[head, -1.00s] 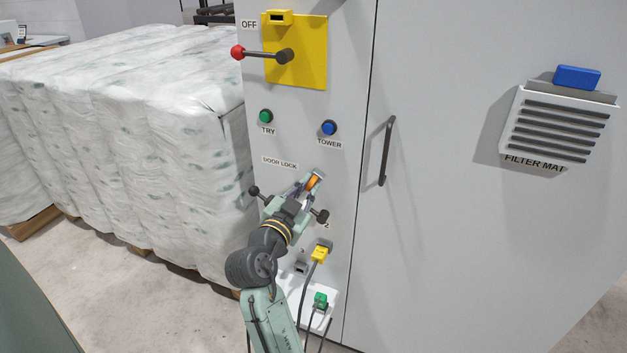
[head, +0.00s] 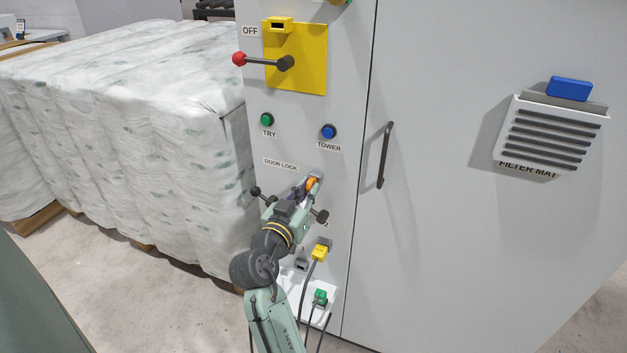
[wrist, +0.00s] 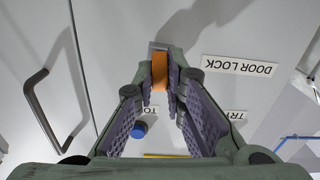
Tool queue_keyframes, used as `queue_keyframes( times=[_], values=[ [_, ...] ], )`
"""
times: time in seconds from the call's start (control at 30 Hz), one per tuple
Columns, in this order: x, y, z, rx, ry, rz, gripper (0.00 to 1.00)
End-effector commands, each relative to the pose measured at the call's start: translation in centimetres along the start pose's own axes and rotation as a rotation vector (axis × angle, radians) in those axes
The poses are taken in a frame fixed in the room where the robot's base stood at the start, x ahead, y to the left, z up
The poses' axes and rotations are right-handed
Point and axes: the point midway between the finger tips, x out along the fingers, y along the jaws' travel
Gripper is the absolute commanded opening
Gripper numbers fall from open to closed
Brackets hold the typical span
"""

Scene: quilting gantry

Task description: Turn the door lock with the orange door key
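The orange door key (head: 312,183) is at the grey door lock (head: 317,177) on the cabinet front, below the DOOR LOCK label. In the wrist view the orange key (wrist: 160,72) stands between the fingertips of my gripper (wrist: 161,78). Both fingers lean inward and appear to touch its sides, so my gripper looks shut on it. The grey lock plate (wrist: 159,46) shows just beyond the key. The fingers hide part of the lock, and how far the key sits in it cannot be seen.
Two dark knobbed levers (head: 256,191) (head: 321,216) flank my gripper. Yellow (head: 321,253) and green (head: 320,297) plugs with cables are below. Green (head: 267,120) and blue (head: 328,132) buttons are above. A door handle (head: 385,155) is to the right. Wrapped bales (head: 130,130) stand left.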

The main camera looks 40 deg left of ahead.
Motion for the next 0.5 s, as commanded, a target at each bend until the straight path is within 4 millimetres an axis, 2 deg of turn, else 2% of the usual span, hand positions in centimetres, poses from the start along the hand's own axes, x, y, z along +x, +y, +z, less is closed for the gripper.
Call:
queue_keyframes(
  times=[0.33,0.5],
  values=[
    [0.0,0.0,0.01,0.008,0.001,0.0,0.34],
    [-0.01,0.0,0.0,0.009,0.001,0.0,0.34]
  ],
)
